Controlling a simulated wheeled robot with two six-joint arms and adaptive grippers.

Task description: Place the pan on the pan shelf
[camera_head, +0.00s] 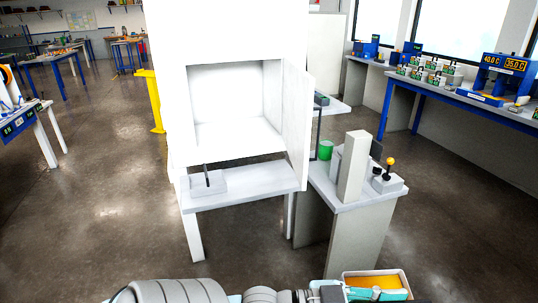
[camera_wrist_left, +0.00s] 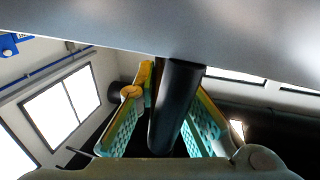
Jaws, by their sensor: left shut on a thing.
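The pan (camera_head: 378,272) is at the bottom edge of the head view, right of centre. It has a pale rim and orange contents. My left gripper (camera_wrist_left: 172,82) is shut on its dark round handle, between the two teal fingers; the pan's grey side (camera_wrist_left: 150,28) fills the top of the wrist view. In the head view part of the gripper overlaps the pan. A white cabinet (camera_head: 165,95) with an open, empty compartment (camera_head: 235,95) stands ahead, above a grey shelf (camera_head: 262,180). I cannot tell which is the pan shelf. My right gripper is out of view.
A small grey block (camera_head: 208,186) with a dark upright part sits on the grey shelf. The cabinet's door (camera_head: 299,130) stands open at right. Open floor lies left.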

